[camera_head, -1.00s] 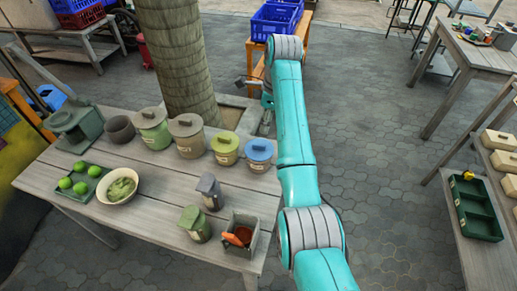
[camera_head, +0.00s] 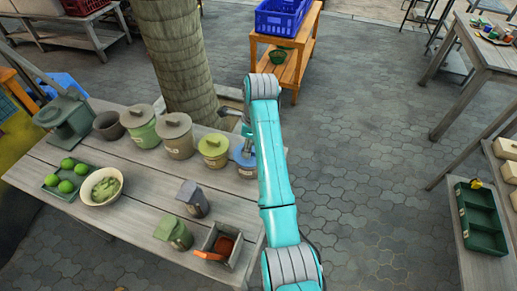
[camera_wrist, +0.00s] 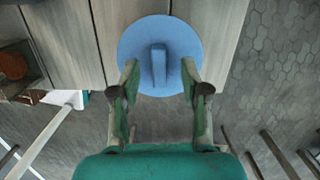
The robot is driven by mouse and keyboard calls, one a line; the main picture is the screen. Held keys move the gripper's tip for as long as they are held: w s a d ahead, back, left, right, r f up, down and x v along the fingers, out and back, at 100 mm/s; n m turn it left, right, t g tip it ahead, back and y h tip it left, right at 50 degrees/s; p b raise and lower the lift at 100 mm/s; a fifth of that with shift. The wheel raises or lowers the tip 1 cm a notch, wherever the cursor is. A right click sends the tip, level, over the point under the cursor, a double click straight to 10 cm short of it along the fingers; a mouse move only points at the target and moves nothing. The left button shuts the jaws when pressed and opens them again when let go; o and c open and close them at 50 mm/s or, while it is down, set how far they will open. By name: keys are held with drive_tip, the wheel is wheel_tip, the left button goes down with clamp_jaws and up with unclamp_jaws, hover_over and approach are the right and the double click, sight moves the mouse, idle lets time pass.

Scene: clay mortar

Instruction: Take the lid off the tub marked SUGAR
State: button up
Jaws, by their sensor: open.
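Several lidded tubs stand in a row along the back of the wooden table. They are a green tub (camera_head: 141,128), a larger grey-brown tub (camera_head: 178,140), a yellow-green tub (camera_head: 214,153) and a blue-lidded tub (camera_head: 245,172) at the right end. Their labels are too small to read surely, so I cannot tell which says SUGAR. The blue lid (camera_wrist: 158,25) is round with a raised bar handle (camera_wrist: 159,66). My gripper (camera_wrist: 160,78) is open, its fingertips apart on either side of the handle, over the lid's near part. My arm partly hides the blue tub in the head view.
On the table (camera_head: 135,192) are a dark pot (camera_head: 108,126), a tray of limes (camera_head: 50,183), a bowl (camera_head: 102,198), two small canisters and a square box (camera_head: 222,262). A tree trunk (camera_head: 182,60) rises close behind the tubs.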

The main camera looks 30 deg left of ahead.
drive_tip(key=shift+a+f, duration=0.1)
drive_tip(key=shift+f, duration=0.45)
clamp_jaws()
drive_tip(key=shift+r, duration=0.1)
